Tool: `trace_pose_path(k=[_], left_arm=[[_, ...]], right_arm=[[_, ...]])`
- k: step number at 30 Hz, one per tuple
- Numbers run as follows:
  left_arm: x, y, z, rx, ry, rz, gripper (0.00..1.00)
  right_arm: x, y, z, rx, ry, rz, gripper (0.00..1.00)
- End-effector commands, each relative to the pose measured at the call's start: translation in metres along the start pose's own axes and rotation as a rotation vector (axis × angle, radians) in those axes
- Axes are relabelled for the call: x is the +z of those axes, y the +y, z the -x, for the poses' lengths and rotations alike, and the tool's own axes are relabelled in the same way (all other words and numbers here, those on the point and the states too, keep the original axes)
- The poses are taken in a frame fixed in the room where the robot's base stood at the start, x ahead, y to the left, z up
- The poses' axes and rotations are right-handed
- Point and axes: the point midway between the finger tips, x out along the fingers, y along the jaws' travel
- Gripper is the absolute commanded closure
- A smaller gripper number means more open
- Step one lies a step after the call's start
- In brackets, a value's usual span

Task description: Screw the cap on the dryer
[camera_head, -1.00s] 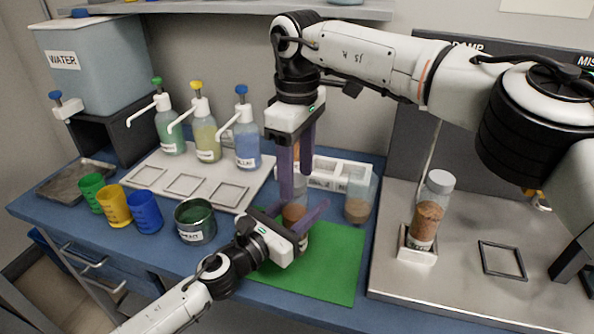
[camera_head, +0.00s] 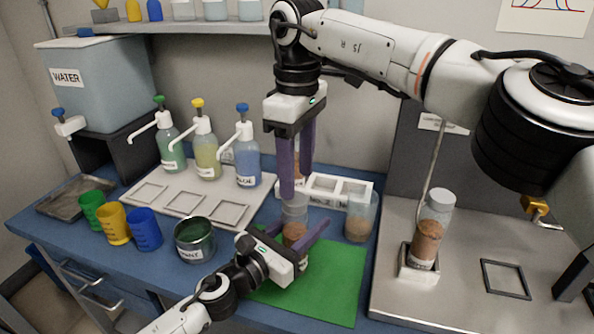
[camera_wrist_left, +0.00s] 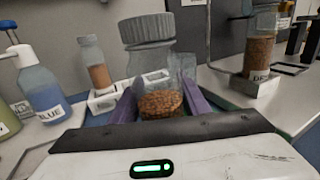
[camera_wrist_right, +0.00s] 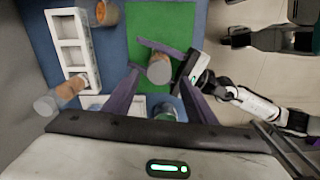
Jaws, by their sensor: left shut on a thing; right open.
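My left gripper (camera_head: 300,243) is shut on a clear jar (camera_head: 295,232) with brown granules, upright over the green mat. In the left wrist view the jar (camera_wrist_left: 160,102) stands between the purple fingers, with a ribbed grey cap (camera_wrist_left: 147,28) on its top. I cannot tell how tightly the cap sits. The right wrist view shows the held jar's cap from above (camera_wrist_right: 160,68). My right gripper (camera_head: 296,188) is open and empty, pointing down above this jar. No right finger shows beside the cap in the left wrist view.
Another capped jar (camera_head: 428,240) stands in a white holder on the metal plate (camera_head: 470,300). A beaker (camera_head: 360,218) of granules and a white rack (camera_head: 325,190) are close behind. Pump bottles, coloured cups and a dark-green-filled pot (camera_head: 194,240) stand left. The green mat's (camera_head: 320,300) front is clear.

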Motion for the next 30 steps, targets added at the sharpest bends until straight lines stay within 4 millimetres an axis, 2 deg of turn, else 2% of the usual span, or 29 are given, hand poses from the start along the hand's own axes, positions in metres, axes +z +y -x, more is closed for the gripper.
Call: trace_pose_path(k=[5, 8, 30], left_arm=[[-0.002, 0.000, 0.000, 0.000, 0.002, 0.000, 1.00], [-0.002, 0.000, 0.000, 0.000, 0.002, 0.000, 1.00], [-0.002, 0.000, 0.000, 0.000, 0.002, 0.000, 1.00]], right_arm=[[-0.001, 0.000, 0.001, 0.001, 0.001, 0.121, 0.49], [-0.001, 0.000, 0.003, 0.002, 0.001, 0.289, 0.49], [-0.005, 0.001, 0.019, 0.011, -0.005, 1.951, 0.49]])
